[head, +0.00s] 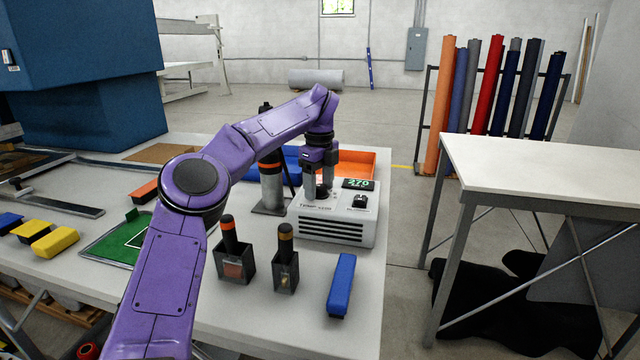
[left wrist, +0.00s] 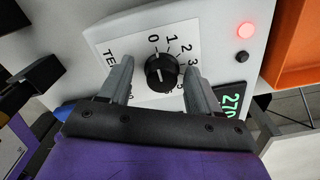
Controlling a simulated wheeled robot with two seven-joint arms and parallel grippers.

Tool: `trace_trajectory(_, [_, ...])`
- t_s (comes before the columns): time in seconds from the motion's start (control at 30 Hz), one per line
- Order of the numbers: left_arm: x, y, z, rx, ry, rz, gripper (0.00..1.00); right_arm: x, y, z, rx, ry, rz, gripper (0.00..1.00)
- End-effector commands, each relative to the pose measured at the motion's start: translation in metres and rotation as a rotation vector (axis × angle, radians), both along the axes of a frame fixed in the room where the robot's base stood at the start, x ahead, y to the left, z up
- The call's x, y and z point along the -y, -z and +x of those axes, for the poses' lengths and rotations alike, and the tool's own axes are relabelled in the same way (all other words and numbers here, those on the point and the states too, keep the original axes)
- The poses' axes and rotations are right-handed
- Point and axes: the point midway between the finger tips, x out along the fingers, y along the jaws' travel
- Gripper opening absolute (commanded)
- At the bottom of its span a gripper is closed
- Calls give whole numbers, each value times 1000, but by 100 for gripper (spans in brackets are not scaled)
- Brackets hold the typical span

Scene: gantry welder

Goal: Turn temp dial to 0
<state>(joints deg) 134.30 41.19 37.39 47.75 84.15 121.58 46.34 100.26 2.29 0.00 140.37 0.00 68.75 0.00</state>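The temp dial (left wrist: 162,72) is a round black knob with a white pointer mark, on a white plate printed with numbers from 0 upward. I cannot read exactly which number the pointer marks. The dial sits on top of the white control box (head: 335,226). A green display (left wrist: 232,99) reads 270; it also shows in the head view (head: 358,184). My left gripper (left wrist: 159,67) is open, with one finger on each side of the dial; contact is not clear. In the head view my left gripper (head: 318,190) points down at the box and hides the dial. My right gripper is not in view.
A lit red light (left wrist: 245,30) is beside the dial plate. A black knob (head: 360,201) sits on the box's right part. An orange bin (head: 357,163) stands behind it.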

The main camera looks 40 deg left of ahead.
Motion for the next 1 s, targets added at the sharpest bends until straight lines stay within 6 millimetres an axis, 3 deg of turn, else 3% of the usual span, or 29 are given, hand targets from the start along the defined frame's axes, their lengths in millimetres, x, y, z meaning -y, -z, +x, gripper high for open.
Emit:
trace_trajectory(0.27, [3, -7, 2, 3, 5, 0, 63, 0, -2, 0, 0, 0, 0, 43])
trace_trajectory(0.6, [1, -85, 1, 3, 2, -1, 63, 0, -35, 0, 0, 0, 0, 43])
trace_trajectory(0.7, [0, -100, 0, 1, 2, -1, 63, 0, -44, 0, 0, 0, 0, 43])
trace_trajectory(1.0, [0, -105, 0, 1, 4, -3, 63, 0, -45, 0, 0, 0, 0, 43])
